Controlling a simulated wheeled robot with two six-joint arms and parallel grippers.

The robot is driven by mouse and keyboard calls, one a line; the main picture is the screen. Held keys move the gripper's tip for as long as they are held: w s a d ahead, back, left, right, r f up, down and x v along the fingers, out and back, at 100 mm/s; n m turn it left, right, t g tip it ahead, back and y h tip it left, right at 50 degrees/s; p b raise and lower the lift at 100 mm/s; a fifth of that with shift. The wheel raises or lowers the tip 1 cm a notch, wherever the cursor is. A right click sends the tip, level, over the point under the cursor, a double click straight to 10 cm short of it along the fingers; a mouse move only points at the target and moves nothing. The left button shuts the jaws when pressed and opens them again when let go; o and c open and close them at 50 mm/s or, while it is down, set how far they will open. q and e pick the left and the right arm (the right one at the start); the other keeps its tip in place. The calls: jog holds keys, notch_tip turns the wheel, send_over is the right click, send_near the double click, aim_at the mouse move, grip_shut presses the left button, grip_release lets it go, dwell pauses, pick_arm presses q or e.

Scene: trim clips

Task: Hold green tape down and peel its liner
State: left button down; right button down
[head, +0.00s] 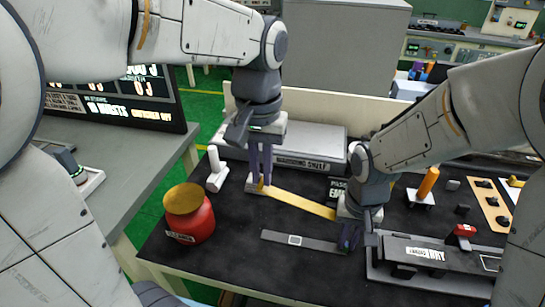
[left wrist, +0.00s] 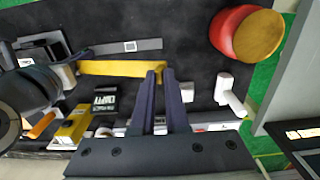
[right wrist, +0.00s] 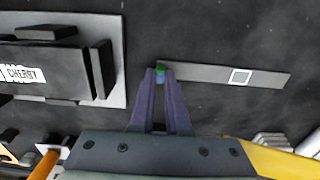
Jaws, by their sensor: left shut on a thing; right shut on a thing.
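A grey strip with a white square lies flat on the dark mat in the head view (head: 280,239), the left wrist view (left wrist: 110,48) and the right wrist view (right wrist: 212,75). A small green and blue end (right wrist: 160,72) shows at its left end, between the tips of my right gripper (right wrist: 160,74), which is shut on it. My right gripper (head: 349,238) is low at the mat in the head view. A yellow strip (head: 300,204) runs from my left gripper (head: 261,186) toward my right wrist, which hides its far end. My left gripper (left wrist: 160,72) is shut on the strip's near end.
A red jar with a gold lid (head: 190,222) stands at the front left. A white upright piece (head: 216,172) is left of my left gripper. A black fixture on a grey plate (head: 400,262) lies right of my right gripper. The mat's front middle is clear.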

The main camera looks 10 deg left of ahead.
jog(key=c, duration=0.8)
grip_release()
jog(key=shift+c, duration=0.2)
jog(key=shift+r, duration=0.1)
notch_tip(320, 180, up, 12)
jog(key=shift+a, duration=0.1)
